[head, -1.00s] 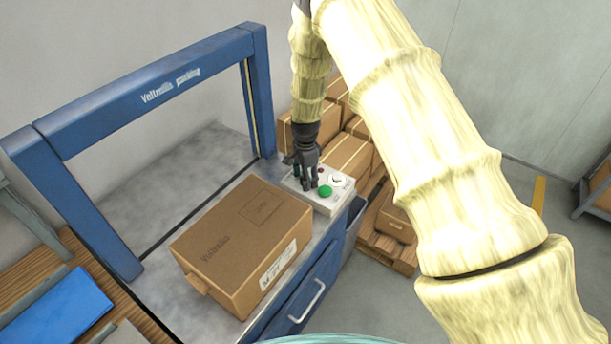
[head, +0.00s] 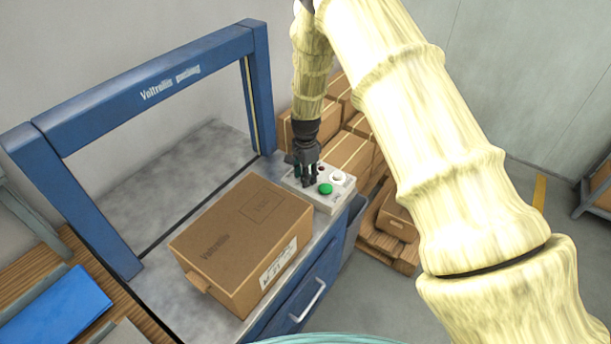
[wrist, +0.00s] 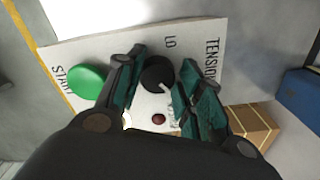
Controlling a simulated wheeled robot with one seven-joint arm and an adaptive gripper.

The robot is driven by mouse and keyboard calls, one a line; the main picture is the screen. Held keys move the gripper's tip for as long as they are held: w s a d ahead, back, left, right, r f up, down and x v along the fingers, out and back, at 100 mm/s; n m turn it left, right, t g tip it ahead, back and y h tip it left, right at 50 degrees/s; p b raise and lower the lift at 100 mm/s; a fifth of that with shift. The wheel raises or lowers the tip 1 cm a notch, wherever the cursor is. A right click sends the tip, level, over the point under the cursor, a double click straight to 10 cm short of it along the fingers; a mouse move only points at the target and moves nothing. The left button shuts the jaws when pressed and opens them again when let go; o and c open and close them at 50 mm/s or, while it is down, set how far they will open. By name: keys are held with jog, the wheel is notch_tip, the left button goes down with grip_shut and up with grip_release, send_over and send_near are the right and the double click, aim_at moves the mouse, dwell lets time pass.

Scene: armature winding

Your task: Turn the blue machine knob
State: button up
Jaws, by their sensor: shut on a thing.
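The knob (wrist: 157,74) is black with a pale pointer line. It sits on a white control panel (wrist: 110,48) beside the print "LO" and "TENSION". My gripper (head: 307,184) points down at the panel, at the right end of the blue machine (head: 150,90). In the wrist view, its teal-padded fingers (wrist: 160,80) stand on both sides of the knob, shut on it. In the head view the gripper hides the knob.
The panel also has a green START button (head: 325,189), a white round part (head: 337,177) and a small dark red part (wrist: 158,119). A cardboard box (head: 240,240) sits on the machine top in front. Stacked boxes (head: 350,155) stand behind the panel.

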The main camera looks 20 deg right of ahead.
jog(key=n+b, duration=0.1)
jog(key=n, duration=0.3)
jog(key=n+b, duration=0.1)
jog(key=n, duration=0.1)
jog(key=shift+s+f+b, duration=0.25)
jog(key=shift+b, duration=0.05)
jog(key=n+b, duration=0.1)
jog(key=n, duration=0.4)
jog(key=shift+d+n, duration=0.1)
jog(key=shift+n, duration=0.2)
jog(key=n+b, duration=0.1)
jog(key=n, duration=0.5)
jog(key=shift+r, duration=0.1)
jog(key=shift+d+r+n+b, duration=0.15)
jog(key=shift+n+b, duration=0.25)
jog(key=shift+n, duration=2.3)
jog(key=shift+w, duration=0.1)
